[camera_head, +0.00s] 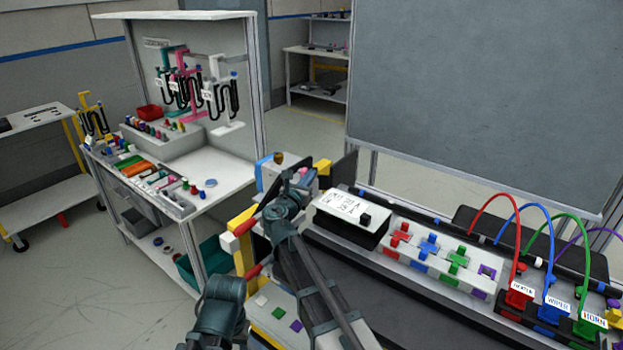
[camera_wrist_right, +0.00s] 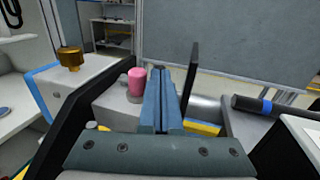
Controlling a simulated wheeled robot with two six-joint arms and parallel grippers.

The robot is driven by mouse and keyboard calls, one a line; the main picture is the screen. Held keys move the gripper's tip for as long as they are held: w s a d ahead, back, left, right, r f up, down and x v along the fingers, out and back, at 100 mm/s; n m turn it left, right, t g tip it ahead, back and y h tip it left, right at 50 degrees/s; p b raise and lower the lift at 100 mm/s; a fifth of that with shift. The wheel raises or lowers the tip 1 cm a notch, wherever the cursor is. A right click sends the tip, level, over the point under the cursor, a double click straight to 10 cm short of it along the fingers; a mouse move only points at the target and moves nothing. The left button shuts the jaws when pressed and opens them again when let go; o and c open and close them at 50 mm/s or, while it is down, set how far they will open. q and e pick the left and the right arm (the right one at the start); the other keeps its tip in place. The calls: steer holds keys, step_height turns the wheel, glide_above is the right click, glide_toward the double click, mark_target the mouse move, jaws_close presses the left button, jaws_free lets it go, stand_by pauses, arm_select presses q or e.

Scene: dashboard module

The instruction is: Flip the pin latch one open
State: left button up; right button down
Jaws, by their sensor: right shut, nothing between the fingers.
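My right gripper (camera_head: 302,177) is at the far left end of the dashboard bench, its arm reaching up from the bottom of the head view. In the right wrist view its two fingers (camera_wrist_right: 162,72) are together with nothing between them. Just left of the fingers stands a pink cylindrical knob (camera_wrist_right: 137,82) on a grey base. Further left a brass knob (camera_wrist_right: 70,57) stands upright on a white and blue block (camera_wrist_right: 60,88); the brass knob also shows in the head view (camera_head: 278,158). I cannot tell which part is pin latch one. My left gripper is not seen.
A white box with a display (camera_head: 349,212) stands right of the gripper. Beyond it are coloured connectors (camera_head: 428,246) and wired plugs (camera_head: 518,294). A dark upright panel (camera_head: 480,100) stands behind the bench. A black rod end (camera_wrist_right: 250,104) lies right of the fingers.

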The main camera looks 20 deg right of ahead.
steer(key=shift+d, duration=0.45)
steer(key=shift+w+d, duration=0.8)
steer(key=shift+d, duration=0.25)
steer(key=shift+w+d, duration=0.75)
steer(key=shift+d, duration=0.3)
stand_by(0.5)
steer(key=shift+v, duration=3.8)
